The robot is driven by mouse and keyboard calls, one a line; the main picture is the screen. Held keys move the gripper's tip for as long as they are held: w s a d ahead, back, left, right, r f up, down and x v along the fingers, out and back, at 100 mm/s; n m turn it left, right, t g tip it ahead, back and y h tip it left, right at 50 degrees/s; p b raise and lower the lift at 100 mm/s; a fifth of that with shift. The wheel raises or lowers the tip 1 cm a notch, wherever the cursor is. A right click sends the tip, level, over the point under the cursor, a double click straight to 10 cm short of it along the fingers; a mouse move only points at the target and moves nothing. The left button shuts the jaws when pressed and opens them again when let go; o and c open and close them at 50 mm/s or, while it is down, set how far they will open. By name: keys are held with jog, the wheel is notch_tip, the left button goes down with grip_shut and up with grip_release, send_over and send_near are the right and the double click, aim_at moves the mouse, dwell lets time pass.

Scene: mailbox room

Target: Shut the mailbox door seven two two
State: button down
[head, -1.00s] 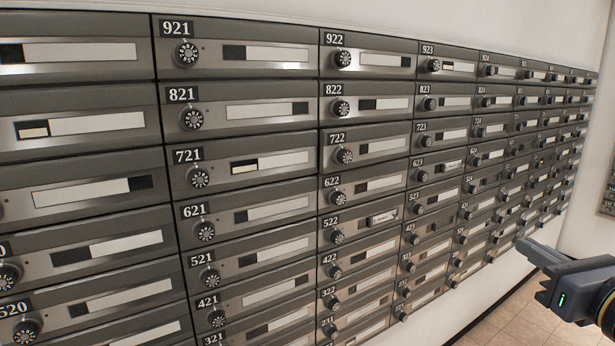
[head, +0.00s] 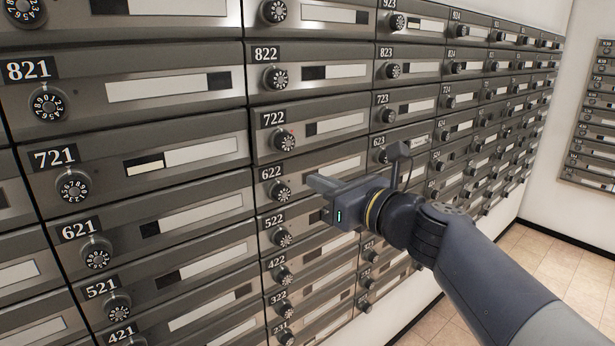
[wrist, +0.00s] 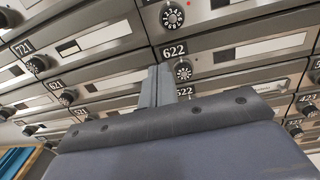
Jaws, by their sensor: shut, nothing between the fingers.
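Mailbox door 722 (head: 345,122) is a grey metal door with a number plate, a black dial (head: 285,141) and a pale label strip, in the middle of the head view. It looks close to flush with its neighbours; I cannot tell if a small gap is left. In the wrist view the lower part of door 722 (wrist: 225,22) and its dial show at the top. My gripper (head: 314,182) is shut and empty, below door 722 and in front of the 622 door (head: 335,165). Its fingers also show in the wrist view (wrist: 159,78), left of the 622 dial. I cannot tell whether they touch anything.
Rows of similar doors with protruding dials surround it, such as door 721 (head: 215,150) on the left and door 822 (head: 350,72) above. Another mailbox bank (head: 590,120) hangs on the far right wall. The tiled floor (head: 560,262) is clear at the right.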

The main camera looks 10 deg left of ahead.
aim_at(267, 156)
jog(key=p+x, duration=0.2)
jog(key=x, duration=1)
jog(key=shift+w+r, duration=0.1)
jog(key=shift+w, duration=0.05)
jog(key=shift+w+a, duration=0.15)
jog(key=shift+a, duration=0.05)
jog(key=shift+x, duration=1.15)
jog(key=shift+r, duration=0.25)
